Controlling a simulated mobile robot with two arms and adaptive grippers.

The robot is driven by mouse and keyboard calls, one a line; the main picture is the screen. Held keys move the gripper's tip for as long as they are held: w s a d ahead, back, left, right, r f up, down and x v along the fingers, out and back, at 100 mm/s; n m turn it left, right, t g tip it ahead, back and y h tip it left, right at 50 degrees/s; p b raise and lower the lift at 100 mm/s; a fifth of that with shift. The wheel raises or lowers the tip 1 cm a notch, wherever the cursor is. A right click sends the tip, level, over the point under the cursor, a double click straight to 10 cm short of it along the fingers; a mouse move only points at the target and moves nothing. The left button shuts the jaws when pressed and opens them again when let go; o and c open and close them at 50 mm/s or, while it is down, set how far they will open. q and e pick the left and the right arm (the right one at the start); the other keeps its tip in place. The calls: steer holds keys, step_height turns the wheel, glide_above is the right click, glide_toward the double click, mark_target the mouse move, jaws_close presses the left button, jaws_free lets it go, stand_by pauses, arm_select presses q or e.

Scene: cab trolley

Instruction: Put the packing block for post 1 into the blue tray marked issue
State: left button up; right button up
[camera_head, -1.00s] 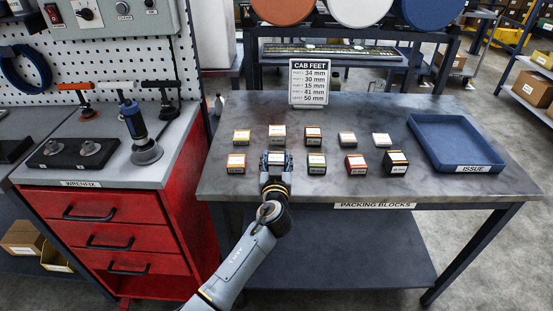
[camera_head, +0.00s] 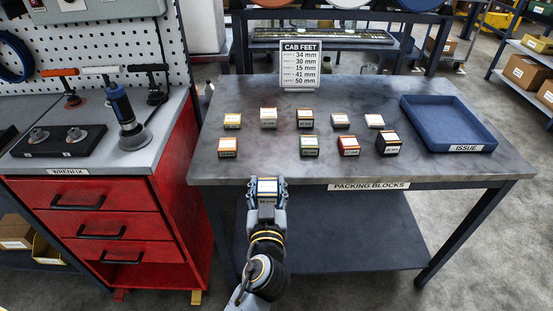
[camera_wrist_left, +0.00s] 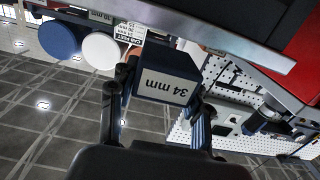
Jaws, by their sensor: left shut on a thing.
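My left gripper (camera_head: 267,184) is shut on a dark blue block (camera_head: 267,188) with a white label on top. The blue tray (camera_head: 445,115), marked ISSUE, lies empty at the table's right end. My right gripper is not in view.
Several other labelled blocks stand in two rows on the grey table (camera_head: 235,177), between my gripper and the tray, including a red block (camera_head: 348,147) and a black one (camera_head: 388,144). A red drawer cabinet (camera_head: 100,220) with tools on top stands at left.

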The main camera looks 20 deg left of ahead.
arm_select(q)
steer(key=shift+s, duration=0.35)
steer(key=s+a+r+m+h+p, duration=0.2)
steer(key=s+r, duration=0.1)
steer(key=s, duration=0.4)
steer(key=s+a+r+m+h+p, duration=0.1)
steer(key=s+a+r+h+p, duration=0.15)
steer(key=s, duration=0.45)
steer(key=w+d+f+n+y+b, duration=0.1)
steer(key=w+f, duration=0.1)
steer(key=w, duration=0.2)
steer(key=w+d+f+n+y+b, duration=0.1)
steer(key=w+d+y+b, duration=0.1)
steer(key=w, duration=0.3)
steer(key=w+d+f+y+b, duration=0.1)
steer(key=w+f, duration=0.1)
steer(key=w, duration=0.2)
steer(key=shift+w+d+f+n, duration=0.15)
steer(key=shift+w+f+n, duration=0.1)
steer(key=shift+f+n, duration=0.15)
steer(key=shift+w+d+r+y, duration=0.2)
steer(key=shift+w+y, duration=0.05)
steer(key=shift+w, duration=0.15)
